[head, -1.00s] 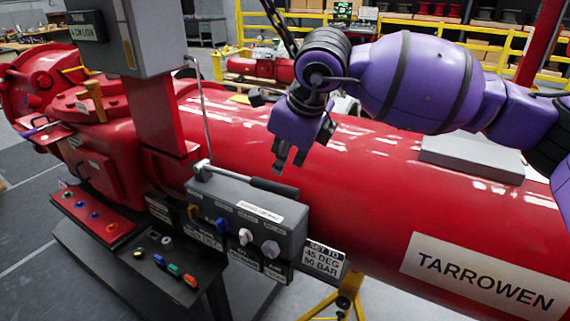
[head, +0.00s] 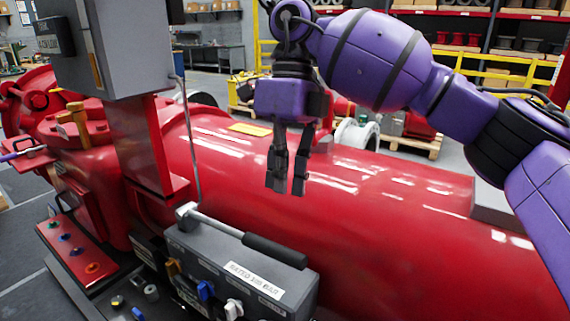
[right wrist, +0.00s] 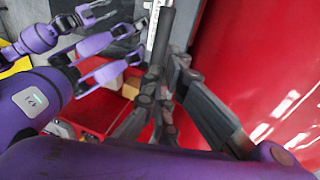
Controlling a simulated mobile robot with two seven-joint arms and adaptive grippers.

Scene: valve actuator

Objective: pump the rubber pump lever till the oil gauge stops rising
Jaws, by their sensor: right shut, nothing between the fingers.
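The pump lever has a metal shaft (head: 213,222) and a black rubber grip (head: 275,251). It lies low over the top of a grey control box (head: 205,257) in the head view. My right gripper (head: 286,190) is shut and empty, its fingers pointing down. It hangs above the grip in the picture, apart from it. In the right wrist view the right fingers (right wrist: 165,125) show close up, with a dark bar (right wrist: 166,38) beyond them that looks like the grip. Purple arm parts show at left there; my left gripper's state is unclear. I cannot make out the oil gauge.
A large red cylinder (head: 400,225) runs behind the box to the right. A red post (head: 140,150) carrying a grey cabinet (head: 130,45) stands at left. A thin upright rod (head: 190,140) rises behind the lever. Blue and white knobs line the box front.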

